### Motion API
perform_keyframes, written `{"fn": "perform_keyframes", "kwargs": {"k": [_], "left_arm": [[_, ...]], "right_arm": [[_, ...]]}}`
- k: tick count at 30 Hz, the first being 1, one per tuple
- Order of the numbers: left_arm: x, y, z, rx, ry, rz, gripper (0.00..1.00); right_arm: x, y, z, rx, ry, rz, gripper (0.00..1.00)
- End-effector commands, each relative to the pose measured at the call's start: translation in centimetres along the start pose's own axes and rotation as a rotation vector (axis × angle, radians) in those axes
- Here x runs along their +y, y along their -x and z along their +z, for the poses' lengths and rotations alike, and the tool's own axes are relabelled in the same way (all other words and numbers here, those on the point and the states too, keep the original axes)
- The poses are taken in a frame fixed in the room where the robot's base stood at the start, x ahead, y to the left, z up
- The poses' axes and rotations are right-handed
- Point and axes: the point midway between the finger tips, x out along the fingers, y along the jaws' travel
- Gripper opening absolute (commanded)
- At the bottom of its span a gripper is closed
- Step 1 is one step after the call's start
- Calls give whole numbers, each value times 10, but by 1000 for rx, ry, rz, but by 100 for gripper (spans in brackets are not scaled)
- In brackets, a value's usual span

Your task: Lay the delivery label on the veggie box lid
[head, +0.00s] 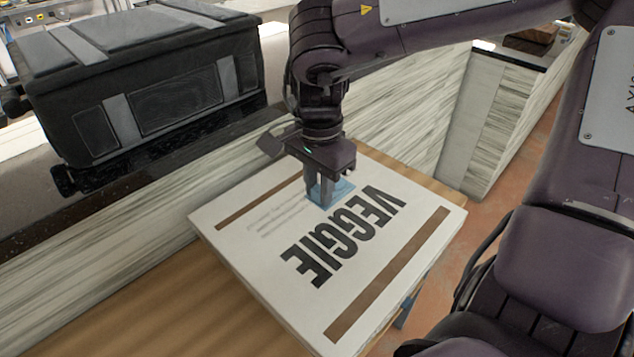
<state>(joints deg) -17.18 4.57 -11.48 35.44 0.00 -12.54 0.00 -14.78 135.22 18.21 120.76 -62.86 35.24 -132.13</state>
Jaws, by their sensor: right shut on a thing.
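The veggie box (270,265) is white with the large dark word VEGGIE and brown stripes on its lid. It lies flat and closed on a wooden surface, turned at an angle to me. My right gripper (320,195) points down over the far middle part of the lid. It is shut on a small blue label (343,188), which shows around and behind the fingers. The label is at or just above the lid; I cannot tell whether it touches. Part of the label is hidden by the fingers. My left gripper is not in view.
A black padded bag (150,85) stands on the dark counter (100,207) at the left, behind the box. The wooden surface (160,310) under the box is bare at the front left. A pale wood-grain panel (410,110) rises behind the box.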

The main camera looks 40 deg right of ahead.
Motion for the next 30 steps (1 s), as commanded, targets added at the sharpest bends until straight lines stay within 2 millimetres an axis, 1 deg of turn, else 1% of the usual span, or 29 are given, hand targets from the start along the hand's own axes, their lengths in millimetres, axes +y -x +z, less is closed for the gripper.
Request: {"fn": "perform_keyframes", "kwargs": {"k": [8, 9, 21, 25, 30], "left_arm": [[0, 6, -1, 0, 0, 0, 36], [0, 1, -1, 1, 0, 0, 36], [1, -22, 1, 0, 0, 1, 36], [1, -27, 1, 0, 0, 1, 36], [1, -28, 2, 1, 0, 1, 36]], "right_arm": [[0, 2, 0, 0, -1, -4, 0], [0, -3, 0, -1, -2, -3, 0], [0, -37, 0, 0, -2, -3, 0], [0, -44, 0, 0, -2, -3, 0], [0, -46, 0, 0, -1, -4, 0]]}}
